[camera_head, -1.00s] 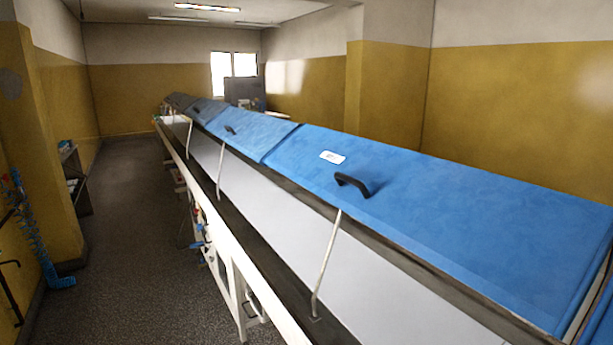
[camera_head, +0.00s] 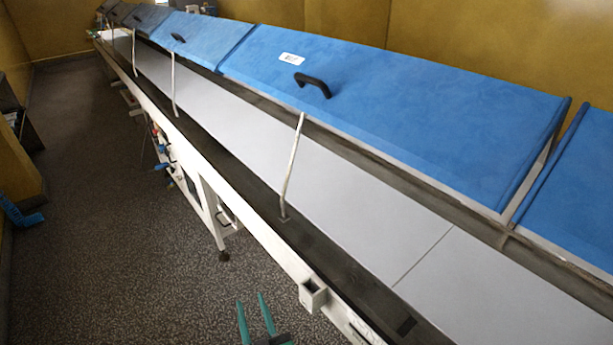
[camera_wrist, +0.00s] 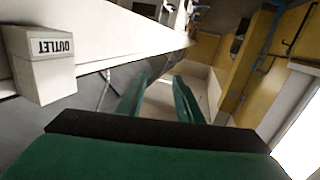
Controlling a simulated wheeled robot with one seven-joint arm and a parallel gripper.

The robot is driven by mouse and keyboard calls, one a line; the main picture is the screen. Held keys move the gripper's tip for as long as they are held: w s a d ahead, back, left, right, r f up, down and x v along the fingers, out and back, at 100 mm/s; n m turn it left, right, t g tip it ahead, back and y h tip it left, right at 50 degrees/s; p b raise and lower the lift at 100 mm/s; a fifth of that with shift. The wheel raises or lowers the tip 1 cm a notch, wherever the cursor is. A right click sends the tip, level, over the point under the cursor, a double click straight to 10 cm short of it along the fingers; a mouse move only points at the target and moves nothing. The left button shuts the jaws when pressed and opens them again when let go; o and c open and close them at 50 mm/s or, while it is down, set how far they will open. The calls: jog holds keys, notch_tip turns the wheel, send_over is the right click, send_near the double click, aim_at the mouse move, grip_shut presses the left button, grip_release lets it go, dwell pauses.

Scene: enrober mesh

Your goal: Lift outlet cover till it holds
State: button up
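A long row of blue covers tops the conveyor line in the head view. The large blue cover (camera_head: 400,105) has a black handle (camera_head: 313,84) and a small white label too small to read. Another blue cover (camera_head: 590,180) is cut off at the right edge. A white box (camera_head: 313,295) sits on the machine's side rail; in the wrist view the box (camera_wrist: 45,65) reads OUTLET, upside down. I cannot tell which cover that word marks. My gripper (camera_head: 255,318) has green fingers, spread and empty, low beside the rail, apart from the covers.
A thin metal rod (camera_head: 293,165) stands between the side rail and the large cover's edge; similar rods are farther along. Grey panels (camera_head: 350,200) lie below the covers.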

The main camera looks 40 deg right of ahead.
aim_at(312, 79)
jog(key=w+d+r+h, duration=0.1)
jog(key=w+d+r, duration=0.4)
jog(key=r, duration=0.2)
jog(key=w+d+r+t, duration=0.1)
jog(key=w+d+r, duration=0.35)
jog(key=r, duration=0.35)
jog(key=w+d+r+h, duration=0.1)
jog(key=w+d+r, duration=0.4)
jog(key=d+r, duration=0.15)
jog(key=s+d+r+t, duration=0.1)
jog(key=d+r, duration=0.3)
jog(key=r, duration=0.8)
jog(key=d+r, duration=0.4)
jog(key=r, duration=0.7)
jog(key=s+d+r+n+g+y, duration=0.3)
jog(key=s+d+n+g+y, duration=0.15)
jog(key=n, duration=0.45)
jog(key=shift+h, duration=0.35)
jog(key=x, duration=1)
jog(key=shift+w+d+f, duration=0.1)
jog(key=shift+w, duration=0.1)
jog(key=shift+c, duration=0.6)
grip_shut()
